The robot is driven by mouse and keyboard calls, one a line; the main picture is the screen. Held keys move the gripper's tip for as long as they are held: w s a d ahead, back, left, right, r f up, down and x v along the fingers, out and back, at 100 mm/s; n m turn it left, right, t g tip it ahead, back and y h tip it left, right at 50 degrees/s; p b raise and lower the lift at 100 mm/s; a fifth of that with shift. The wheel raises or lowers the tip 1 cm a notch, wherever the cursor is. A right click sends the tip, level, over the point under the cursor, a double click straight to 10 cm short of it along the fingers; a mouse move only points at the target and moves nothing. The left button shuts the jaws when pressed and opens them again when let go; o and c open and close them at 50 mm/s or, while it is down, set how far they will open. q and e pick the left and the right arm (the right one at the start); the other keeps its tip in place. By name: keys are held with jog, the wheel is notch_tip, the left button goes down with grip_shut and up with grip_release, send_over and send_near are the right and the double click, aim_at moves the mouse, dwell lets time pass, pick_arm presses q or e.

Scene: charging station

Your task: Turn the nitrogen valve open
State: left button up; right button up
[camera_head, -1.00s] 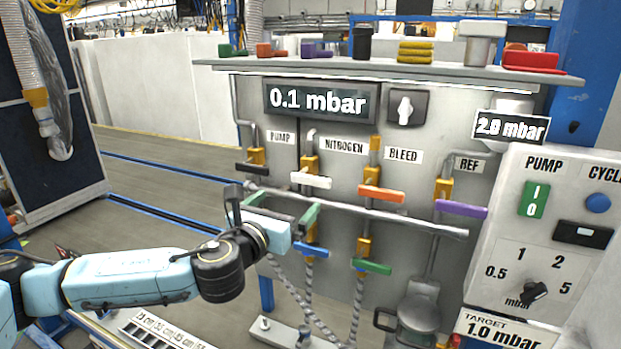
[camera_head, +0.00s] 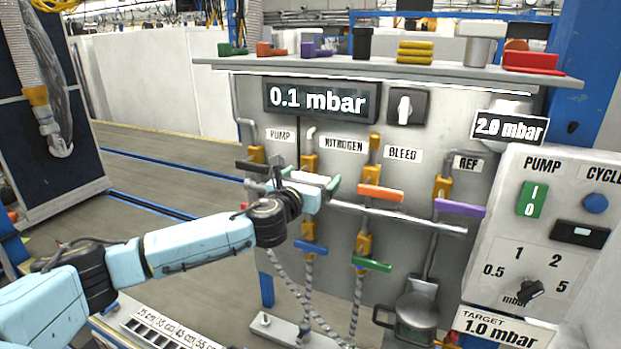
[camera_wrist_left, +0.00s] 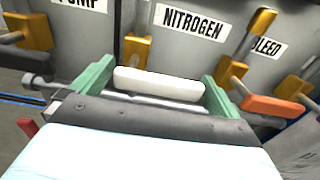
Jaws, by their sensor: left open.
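The nitrogen valve has a white bar handle (camera_head: 309,178) under the NITROGEN label (camera_head: 343,145), lying roughly crosswise. In the left wrist view the white handle (camera_wrist_left: 158,84) lies between the two green fingertips of my left gripper, with the NITROGEN label (camera_wrist_left: 192,23) above it. My left gripper (camera_head: 306,177) is open around the handle; a small gap shows at each end, and contact cannot be told. In the head view the gripper partly covers the handle. The display (camera_head: 318,101) reads 0.1 mbar. My right gripper is not in view.
Close by are the black PUMP handle (camera_head: 252,167), orange BLEED handle (camera_head: 381,193) and purple REF handle (camera_head: 459,208). A blue handle (camera_head: 310,247) and green handle (camera_head: 371,264) sit lower. A horizontal pipe (camera_head: 400,218) crosses the panel. A control box (camera_head: 545,240) stands at right.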

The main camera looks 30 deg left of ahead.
pick_arm(q)
jog(key=shift+c, duration=0.3)
jog(key=c, duration=1.1)
